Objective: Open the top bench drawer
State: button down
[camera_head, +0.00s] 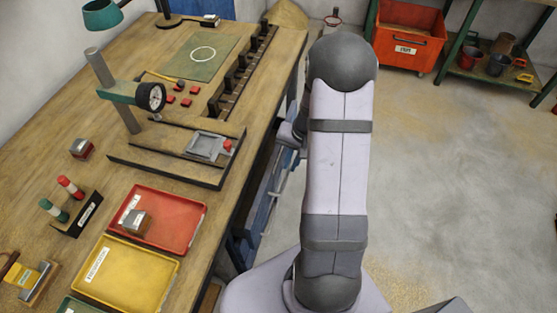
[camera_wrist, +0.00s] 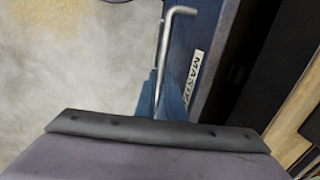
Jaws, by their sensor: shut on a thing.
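The blue drawer front (camera_wrist: 182,38) runs up the middle of the wrist view, with a white label (camera_wrist: 194,68) that is partly readable as "MAST". A bent metal bar handle (camera_wrist: 163,45) stands off that front. My gripper (camera_wrist: 168,102) is shut on the handle, and its body hides the lower end of the bar. A dark strip lies between the blue front and the wooden bench edge (camera_wrist: 295,115); I cannot tell how far the drawer stands out. In the head view, blue drawer parts (camera_head: 262,205) show below the bench's right edge, and my arm hides much of that area.
The wooden bench top (camera_head: 60,120) carries a dial gauge stand (camera_head: 150,97), a red tray (camera_head: 183,207) and a yellow tray (camera_head: 140,271). Open concrete floor (camera_head: 440,170) lies right of my arm. A red crate (camera_head: 408,30) and green shelf (camera_head: 490,75) stand at the back.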

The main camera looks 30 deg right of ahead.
jog(key=s+d+b, duration=0.1)
jog(key=s+d, duration=1.6)
jog(key=shift+s+d+b, duration=0.15)
jog(key=shift+d+b, duration=0.05)
jog(key=shift+b, duration=0.1)
jog(key=c, duration=1.8)
grip_release()
jog(key=shift+c, duration=0.2)
jog(key=shift+r, duration=0.15)
notch_tip(320, 180, up, 7)
jog(key=shift+s+d+b, duration=0.3)
jog(key=shift+s+d, duration=0.15)
